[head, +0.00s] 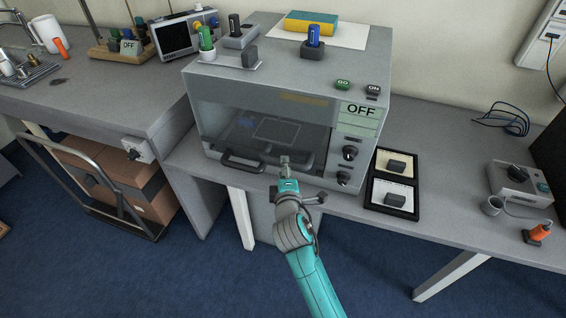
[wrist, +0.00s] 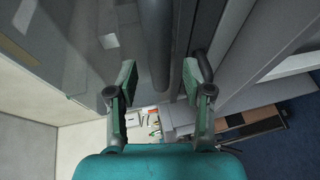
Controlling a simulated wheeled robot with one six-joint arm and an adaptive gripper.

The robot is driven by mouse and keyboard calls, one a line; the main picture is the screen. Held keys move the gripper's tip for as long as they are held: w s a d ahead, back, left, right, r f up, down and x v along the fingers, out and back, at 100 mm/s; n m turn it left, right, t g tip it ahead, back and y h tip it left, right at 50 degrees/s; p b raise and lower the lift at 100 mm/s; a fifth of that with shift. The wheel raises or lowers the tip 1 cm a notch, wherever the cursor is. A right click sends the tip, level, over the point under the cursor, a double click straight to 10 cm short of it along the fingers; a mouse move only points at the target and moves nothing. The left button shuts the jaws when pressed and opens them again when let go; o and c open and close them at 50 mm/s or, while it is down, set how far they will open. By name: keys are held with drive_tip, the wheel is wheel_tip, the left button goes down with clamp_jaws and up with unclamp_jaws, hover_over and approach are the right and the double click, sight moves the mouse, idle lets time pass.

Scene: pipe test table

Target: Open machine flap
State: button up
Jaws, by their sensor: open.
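The grey machine (head: 290,82) stands on the table, with a dark see-through flap (head: 222,121) across its front. The flap looks closed. In the wrist view my gripper (wrist: 162,82) is open, with a dark rounded bar (wrist: 156,45), apparently the handle, running between the finger lines. I cannot tell whether either finger touches it.
Right of the flap are two dark knobs (head: 349,153) and an OFF display (head: 361,110). Marker holders (head: 313,50) and a sponge (head: 311,21) are on top. Framed samples (head: 393,180) lie to the right. A cart with boxes (head: 125,183) stands left below.

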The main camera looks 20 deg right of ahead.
drive_tip(key=shift+x, duration=1.7)
clamp_jaws()
